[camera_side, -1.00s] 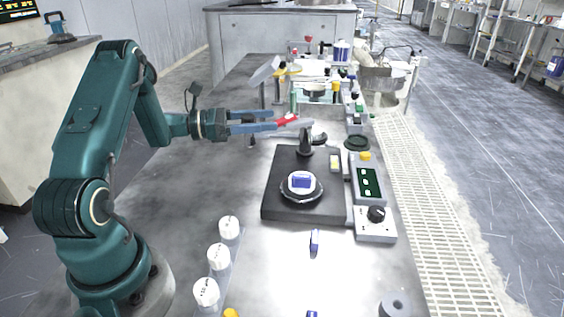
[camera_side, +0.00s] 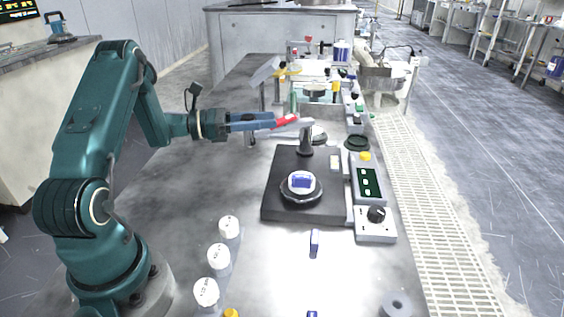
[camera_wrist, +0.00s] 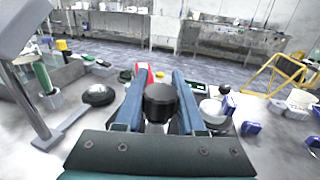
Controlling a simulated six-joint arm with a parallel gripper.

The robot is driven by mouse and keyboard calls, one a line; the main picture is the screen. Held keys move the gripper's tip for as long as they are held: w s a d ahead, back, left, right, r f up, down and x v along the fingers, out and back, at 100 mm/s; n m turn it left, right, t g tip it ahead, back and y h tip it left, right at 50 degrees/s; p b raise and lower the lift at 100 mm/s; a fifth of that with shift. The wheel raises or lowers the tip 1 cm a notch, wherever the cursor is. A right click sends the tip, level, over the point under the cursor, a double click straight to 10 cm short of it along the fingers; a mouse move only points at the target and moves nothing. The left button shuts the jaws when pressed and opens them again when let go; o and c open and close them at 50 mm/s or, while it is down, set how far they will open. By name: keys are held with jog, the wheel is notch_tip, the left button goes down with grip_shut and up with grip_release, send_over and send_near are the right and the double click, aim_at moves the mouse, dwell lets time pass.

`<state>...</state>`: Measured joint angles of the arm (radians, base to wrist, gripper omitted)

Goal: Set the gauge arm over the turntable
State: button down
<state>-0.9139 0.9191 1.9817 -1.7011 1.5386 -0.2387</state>
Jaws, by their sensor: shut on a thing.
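The gauge arm (camera_side: 292,121), a grey bar with a red section, sits level at the top of a dark post (camera_side: 306,142) at the back of the black polisher base. My gripper (camera_side: 274,121) reaches it from the left and is shut on its near end. In the wrist view, a black round knob (camera_wrist: 160,103) sits between the blue fingers, with a red part (camera_wrist: 141,76) beyond. The turntable (camera_side: 302,199) is a dark round disc on the front of the base, bearing a blue and white piece (camera_side: 301,180). The gauge arm is behind the turntable, not above it.
A control box with a green display (camera_side: 369,182) and a knob box (camera_side: 376,223) stand right of the base. Several white-capped jars (camera_side: 219,256) stand at front left. Bottles and equipment crowd the back.

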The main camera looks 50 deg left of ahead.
jog(key=shift+d, duration=0.1)
dwell(0.7)
jog(key=shift+d+r+n+t+y, duration=0.1)
jog(key=shift+d+n+t+y, duration=0.45)
jog(key=shift+d+n+y, duration=0.85)
jog(key=shift+d+n+t+y, duration=0.55)
jog(key=shift+d+n+y, duration=0.3)
jog(key=shift+y, duration=0.95)
jog(key=c, duration=0.5)
grip_release()
jog(key=shift+a, duration=0.1)
